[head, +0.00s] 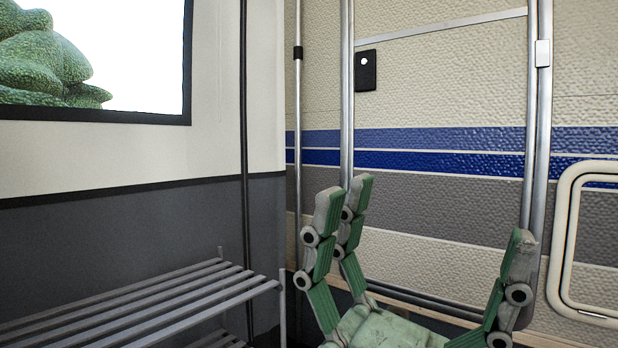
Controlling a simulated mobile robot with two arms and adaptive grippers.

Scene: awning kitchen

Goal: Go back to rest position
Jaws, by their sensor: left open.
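My left gripper (425,225) is in the head view at the lower right of the middle. It has green and grey jointed fingers that point up. Two fingers stand on the left side and one on the right, with a wide empty gap between them. It is open and holds nothing. Its palm is cut off by the bottom edge of the picture. My right gripper is not in view.
A grey slatted rack (140,305) stands at the lower left, left of the gripper. Behind the gripper is a textured wall with blue stripes (440,150) and vertical metal poles (347,100). A cream-framed hatch (560,240) is at the right edge. A window (140,60) is at the upper left.

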